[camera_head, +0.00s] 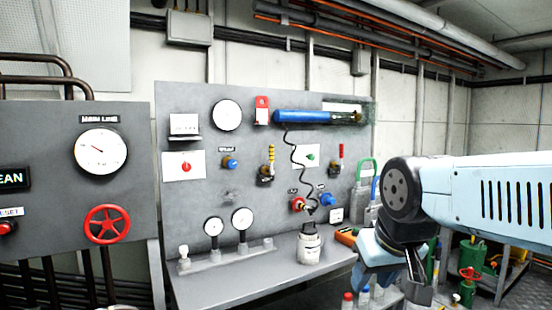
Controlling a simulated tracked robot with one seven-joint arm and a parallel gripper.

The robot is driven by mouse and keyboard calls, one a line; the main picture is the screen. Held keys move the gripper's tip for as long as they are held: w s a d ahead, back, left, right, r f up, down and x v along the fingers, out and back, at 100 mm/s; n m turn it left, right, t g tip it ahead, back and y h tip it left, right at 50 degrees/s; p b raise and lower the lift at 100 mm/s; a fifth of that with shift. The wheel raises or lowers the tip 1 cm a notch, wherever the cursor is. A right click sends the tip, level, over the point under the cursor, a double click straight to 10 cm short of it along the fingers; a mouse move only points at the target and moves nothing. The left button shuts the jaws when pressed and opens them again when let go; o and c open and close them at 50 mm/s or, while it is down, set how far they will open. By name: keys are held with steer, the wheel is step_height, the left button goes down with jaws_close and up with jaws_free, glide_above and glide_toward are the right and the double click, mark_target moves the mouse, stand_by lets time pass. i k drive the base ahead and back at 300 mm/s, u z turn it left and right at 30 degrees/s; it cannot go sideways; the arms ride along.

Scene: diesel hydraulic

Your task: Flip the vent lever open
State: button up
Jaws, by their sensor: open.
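Two small levers stand on the grey upright panel (190,105). One has a yellow upright handle (271,154) near the middle. The other has a red upright handle (341,153) further right. Both handles point up. Their labels are too small to read, so I cannot tell which is the vent lever. My gripper (395,290) hangs open and empty at the lower right, its fingers pointing down. It is below and right of both levers and apart from the panel.
A blue cylinder (305,117) with a coiled black cord (298,155) is mounted across the panel. A white-grey canister (309,247) and two gauges (242,218) stand on the bench (220,288). A red handwheel (107,224) is on the left panel.

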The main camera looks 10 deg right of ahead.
mark_target(271, 147)
steer(key=z, duration=0.15)
steer(key=i, duration=1.1)
steer(key=z, duration=0.25)
steer(key=k, duration=1)
steer(key=u, duration=0.55)
steer(key=i, duration=0.7)
steer(key=u, duration=0.05)
